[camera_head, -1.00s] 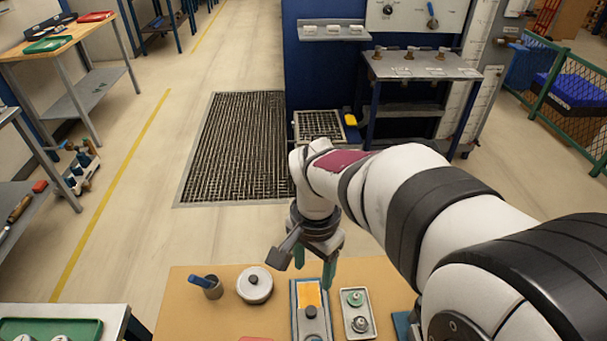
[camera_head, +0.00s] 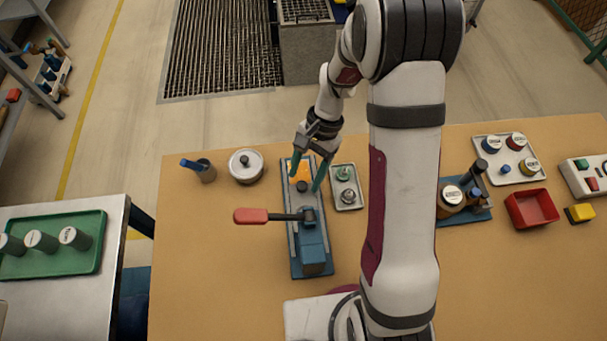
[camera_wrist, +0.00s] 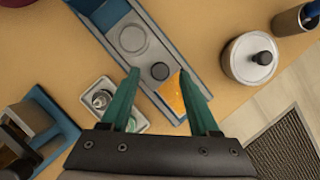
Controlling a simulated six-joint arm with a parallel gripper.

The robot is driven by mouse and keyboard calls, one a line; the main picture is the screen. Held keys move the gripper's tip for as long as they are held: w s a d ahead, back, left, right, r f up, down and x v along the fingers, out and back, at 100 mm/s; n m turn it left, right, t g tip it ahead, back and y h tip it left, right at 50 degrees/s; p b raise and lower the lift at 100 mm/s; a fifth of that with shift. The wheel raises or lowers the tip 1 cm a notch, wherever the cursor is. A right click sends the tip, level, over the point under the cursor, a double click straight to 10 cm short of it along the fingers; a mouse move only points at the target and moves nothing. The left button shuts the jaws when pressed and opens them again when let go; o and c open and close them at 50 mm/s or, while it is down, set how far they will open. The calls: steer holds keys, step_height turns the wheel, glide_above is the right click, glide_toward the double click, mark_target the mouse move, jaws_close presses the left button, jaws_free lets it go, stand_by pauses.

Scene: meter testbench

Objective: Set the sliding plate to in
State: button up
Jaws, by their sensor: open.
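A blue fixture (camera_head: 313,262) with two grey rails lies on the tan bench in the head view. Between its rails is a grey plate with a black knob (camera_head: 302,186), and an orange patch (camera_head: 299,168) shows at the far end. In the wrist view the grey plate (camera_wrist: 118,22) has a round light spot (camera_wrist: 132,38), with the knob (camera_wrist: 160,71) beside the orange patch (camera_wrist: 172,96). My gripper (camera_head: 306,177) is open over the far end of the fixture. In the wrist view its green fingertips (camera_wrist: 158,74) appear on either side of the knob; contact cannot be told.
A red-handled lever (camera_head: 257,216) crosses the fixture's near half. A small tray with metal parts (camera_head: 347,204) lies close on the right. A round lidded pot (camera_head: 246,181) and a cup (camera_head: 207,173) stand left. Bare bench lies to the left of the lever.

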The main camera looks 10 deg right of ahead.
steer(key=shift+x, duration=1)
jaws_close()
stand_by(0.7)
